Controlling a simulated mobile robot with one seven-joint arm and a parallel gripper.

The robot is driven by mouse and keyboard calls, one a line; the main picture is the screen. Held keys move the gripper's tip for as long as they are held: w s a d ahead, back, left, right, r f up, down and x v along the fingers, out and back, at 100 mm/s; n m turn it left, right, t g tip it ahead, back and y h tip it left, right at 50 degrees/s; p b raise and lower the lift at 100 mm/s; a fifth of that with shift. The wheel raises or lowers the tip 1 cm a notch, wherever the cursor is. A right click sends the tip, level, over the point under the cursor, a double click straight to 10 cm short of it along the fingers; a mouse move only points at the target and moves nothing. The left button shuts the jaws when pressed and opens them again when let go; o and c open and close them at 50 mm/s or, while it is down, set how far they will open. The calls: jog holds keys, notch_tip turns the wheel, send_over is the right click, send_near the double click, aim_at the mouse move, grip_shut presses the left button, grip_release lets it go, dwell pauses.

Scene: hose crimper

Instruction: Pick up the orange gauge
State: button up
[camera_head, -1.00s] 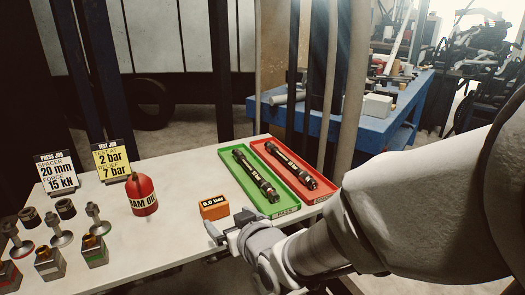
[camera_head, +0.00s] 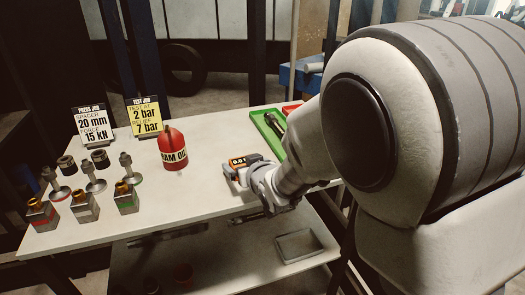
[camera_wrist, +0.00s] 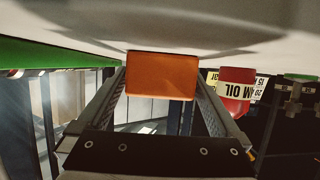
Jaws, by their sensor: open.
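The orange gauge (camera_head: 254,157) is a small block with a pressure readout on its front, standing on the white table. In the head view my gripper (camera_head: 236,174) is right at it and partly covers it. In the wrist view, which is upside down, the gauge (camera_wrist: 162,76) lies between my two open fingers (camera_wrist: 164,84), one on each side. I cannot tell whether either touches. The gauge appears to rest on the table.
A red oil bottle (camera_head: 172,148) stands left of the gauge, with several metal fittings further left. Two sign cards stand at the back. A lower shelf holds a grey tray (camera_head: 299,246).

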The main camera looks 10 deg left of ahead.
jog(key=c, duration=1.3)
jog(key=shift+c, duration=0.7)
jog(key=shift+r, duration=0.15)
